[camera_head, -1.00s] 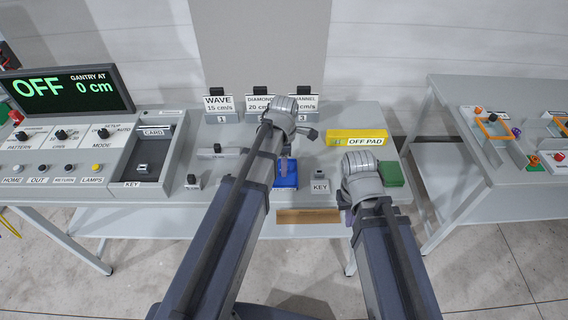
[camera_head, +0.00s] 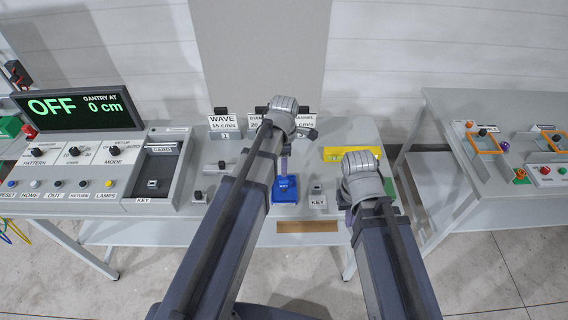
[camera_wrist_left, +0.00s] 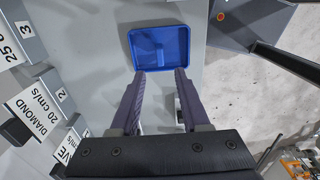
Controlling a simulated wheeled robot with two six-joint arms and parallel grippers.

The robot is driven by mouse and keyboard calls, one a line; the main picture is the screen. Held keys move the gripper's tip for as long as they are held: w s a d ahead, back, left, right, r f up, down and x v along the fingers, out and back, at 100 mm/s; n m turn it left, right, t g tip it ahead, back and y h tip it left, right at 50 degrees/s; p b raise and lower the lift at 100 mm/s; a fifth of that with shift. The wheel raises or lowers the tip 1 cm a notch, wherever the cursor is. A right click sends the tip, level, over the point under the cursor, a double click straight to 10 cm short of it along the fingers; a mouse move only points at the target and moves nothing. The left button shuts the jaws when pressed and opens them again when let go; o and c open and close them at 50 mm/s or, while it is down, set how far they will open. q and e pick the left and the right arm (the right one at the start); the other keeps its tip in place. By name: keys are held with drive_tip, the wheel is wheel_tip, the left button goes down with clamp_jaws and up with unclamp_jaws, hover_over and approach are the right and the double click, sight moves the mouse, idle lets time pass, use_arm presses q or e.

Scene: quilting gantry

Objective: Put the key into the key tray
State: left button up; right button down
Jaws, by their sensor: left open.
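A blue tray (camera_head: 285,199) stands on the grey table below my left gripper (camera_head: 284,165). In the left wrist view the tray (camera_wrist_left: 137,50) lies just beyond the open, empty fingers (camera_wrist_left: 160,72). A raised blue shape (camera_wrist_left: 158,52) shows inside it; I cannot tell whether it is a separate thing. A small dark-topped piece (camera_head: 317,188) with a KEY label stands right of the tray. Another KEY label marks a black recess (camera_head: 152,184) on the console. I cannot clearly identify a loose key. My right gripper (camera_head: 346,207) points down at the table's right; its jaws are hidden.
Signs WAVE (camera_head: 223,122) and DIAMOND stand along the back. A yellow OFF PAD block (camera_head: 350,153) is behind my right gripper. A wooden strip (camera_head: 307,226) lies at the front edge. A second table (camera_head: 480,110) stands right, beyond a gap.

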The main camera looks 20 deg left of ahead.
use_arm(q)
drive_tip(key=s+d+r+m, duration=0.1)
drive_tip(key=s+d+m, duration=0.2)
drive_tip(key=m, duration=0.5)
drive_tip(key=s+d+r+m+p, duration=0.1)
drive_tip(key=s+d+m, duration=0.3)
drive_tip(key=s+m, duration=0.2)
drive_tip(key=s+d+r+m+y+p, duration=0.1)
drive_tip(key=s+d+m, duration=0.2)
drive_tip(key=m, duration=0.8)
drive_tip(key=shift+s+d+r, duration=0.25)
drive_tip(key=shift+s, duration=0.9)
use_arm(e)
wheel_tip(320, 180, up, 3)
drive_tip(key=shift+r, duration=0.1)
